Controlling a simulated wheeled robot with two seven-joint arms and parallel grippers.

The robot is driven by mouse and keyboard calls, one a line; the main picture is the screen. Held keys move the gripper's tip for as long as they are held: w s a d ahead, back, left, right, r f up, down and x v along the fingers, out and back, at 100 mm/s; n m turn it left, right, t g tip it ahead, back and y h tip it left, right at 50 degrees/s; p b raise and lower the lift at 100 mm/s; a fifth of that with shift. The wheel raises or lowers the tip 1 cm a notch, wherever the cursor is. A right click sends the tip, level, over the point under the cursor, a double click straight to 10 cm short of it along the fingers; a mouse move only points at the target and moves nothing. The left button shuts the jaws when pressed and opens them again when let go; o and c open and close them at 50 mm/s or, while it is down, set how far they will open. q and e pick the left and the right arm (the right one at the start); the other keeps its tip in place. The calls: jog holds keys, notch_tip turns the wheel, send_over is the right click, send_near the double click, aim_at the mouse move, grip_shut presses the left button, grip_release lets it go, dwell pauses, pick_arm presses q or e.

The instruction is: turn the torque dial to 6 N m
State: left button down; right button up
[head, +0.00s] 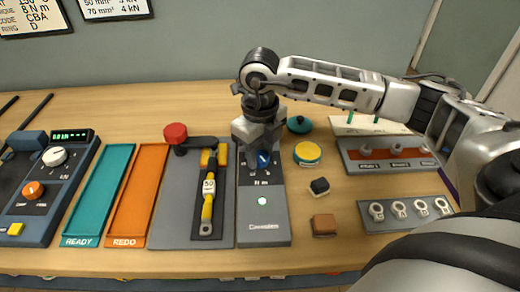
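A grey tester box (263,215) stands on the bench, with a blue dial (263,160) near its upper end. A small marking that looks like "N m" is below the dial, its number too small to read, and a lit green button is below that. My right gripper (259,148) points down directly over the dial and hides its upper part. The fingertips are at or very near the dial; I cannot tell whether they are closed on it. My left gripper is out of view.
A yellow-handled tool (208,195) lies on a grey panel left of the box, near a red knob (175,132). Teal (98,195) and orange (136,195) trays lie further left. Right are a yellow-teal tin (307,153), small blocks (324,224) and a lug rack (405,212).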

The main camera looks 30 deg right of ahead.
jog(key=c, duration=0.4)
jog(key=shift+n+b, duration=0.4)
jog(key=shift+b, duration=0.05)
jog(key=shift+f+n+b, duration=0.15)
jog(key=shift+n+b, duration=0.4)
jog(key=shift+n, duration=0.05)
jog(key=n+b, duration=0.2)
jog(key=shift+n, duration=0.3)
jog(key=n+b, duration=0.2)
jog(key=n, duration=0.1)
jog(key=shift+n+b, duration=0.3)
jog(key=shift+b, duration=0.1)
jog(key=n+b, duration=0.2)
jog(key=n, duration=0.1)
jog(key=shift+n, duration=0.3)
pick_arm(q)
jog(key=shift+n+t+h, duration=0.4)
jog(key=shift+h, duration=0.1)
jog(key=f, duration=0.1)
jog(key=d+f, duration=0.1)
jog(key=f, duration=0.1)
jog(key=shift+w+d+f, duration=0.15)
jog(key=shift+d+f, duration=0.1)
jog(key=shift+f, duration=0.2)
pick_arm(e)
jog(key=shift+r, duration=0.2)
